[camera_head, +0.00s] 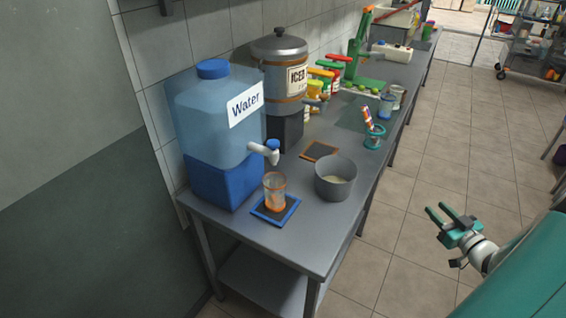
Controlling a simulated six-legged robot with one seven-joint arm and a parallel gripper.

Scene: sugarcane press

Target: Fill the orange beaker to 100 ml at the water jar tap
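The water jar (215,130) is a large translucent blue container labelled "Water" at the near left end of the metal table. Its white tap (266,150) with a blue-grey end points out over the table. The orange beaker (275,192) stands upright on a blue-edged mat (263,214), just below and slightly in front of the tap. It is clear with orange tint; its fill level is too small to read. No stream from the tap shows. My gripper (449,215) is at the lower right, off the table over the floor, with its two teal fingers apart and nothing between them.
A grey pot (336,178) stands right of the beaker. An orange-edged mat (320,151), an iced-drink dispenser (281,80), a teal holder (375,137), bottles and a green press (358,62) stand farther back. Tiled floor (425,150) right of the table is open.

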